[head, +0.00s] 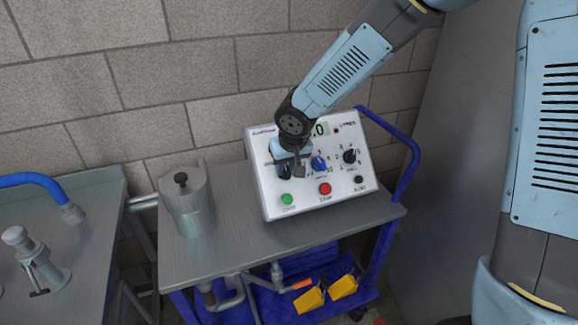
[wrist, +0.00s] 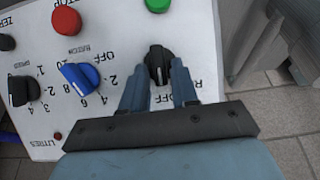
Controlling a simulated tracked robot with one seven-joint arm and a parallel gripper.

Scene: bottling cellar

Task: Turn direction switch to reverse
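The direction switch (wrist: 158,60) is a black knob with a ridge on a white control panel (head: 263,192). "OFF" and an "R" show beside it in the wrist view; other lettering there is hidden by my fingers. My gripper (wrist: 159,76) is over the knob with one finger on each side. The fingers stand apart, and I see no clear contact with the ridge. In the head view, my gripper (head: 291,168) covers most of the switch at the panel's left side.
Close by are a blue ration knob (head: 319,163), a black speed knob (head: 350,156), a green button (head: 287,199), a red stop button (head: 325,189) and a small black button (head: 358,180). A lidded metal pot (head: 188,207) stands left of the panel on the metal cart.

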